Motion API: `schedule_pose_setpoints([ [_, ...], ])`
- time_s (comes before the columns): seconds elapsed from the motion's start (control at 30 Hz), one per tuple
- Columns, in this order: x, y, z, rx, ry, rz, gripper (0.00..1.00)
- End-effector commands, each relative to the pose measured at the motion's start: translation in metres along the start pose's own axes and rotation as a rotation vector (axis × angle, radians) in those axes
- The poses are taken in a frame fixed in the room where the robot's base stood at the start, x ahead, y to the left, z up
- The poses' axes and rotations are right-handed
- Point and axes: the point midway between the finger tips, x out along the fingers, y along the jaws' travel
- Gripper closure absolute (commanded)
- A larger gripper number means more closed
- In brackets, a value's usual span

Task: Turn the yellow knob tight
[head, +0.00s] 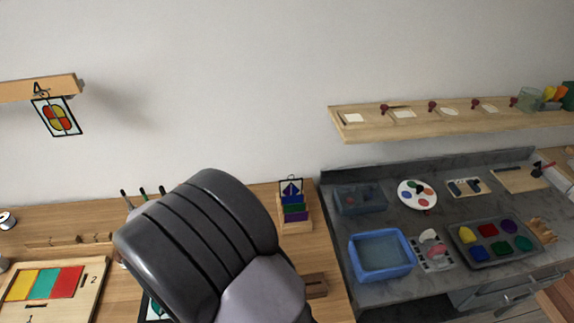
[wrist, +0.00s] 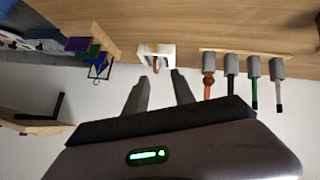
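I cannot make out a yellow knob for certain in either view. In the wrist view, a small white holder (wrist: 166,49) with an orange-brown part (wrist: 155,64) at its middle stands at the wooden table's edge, just beyond my fingertips. Whether that part is the knob I cannot tell. My gripper (wrist: 159,75) is open, its two dark fingers apart with nothing seen between them. The fingers appear apart from the holder. In the head view my grey arm covers the middle of the table, and my gripper and the holder are hidden.
In the wrist view, a rack (wrist: 240,57) with several grey-topped tools is right of the holder, and a stepped block stand (wrist: 72,35) is to the left. The head view shows a board with coloured panels (head: 45,284), a blue tub (head: 381,256) and a wall shelf (head: 450,122).

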Motion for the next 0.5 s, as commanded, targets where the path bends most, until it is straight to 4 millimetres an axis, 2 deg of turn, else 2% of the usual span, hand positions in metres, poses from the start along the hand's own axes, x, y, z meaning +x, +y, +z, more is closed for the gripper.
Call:
schedule_pose_setpoints([
  [0.07, 0.003, -0.008, 0.016, -0.048, -0.018, 0.036, 0.69],
  [0.17, 0.017, -0.008, 0.021, -0.057, -0.023, 0.048, 0.69],
  [0.5, 0.119, -0.003, 0.026, -0.052, -0.024, 0.048, 0.69],
])
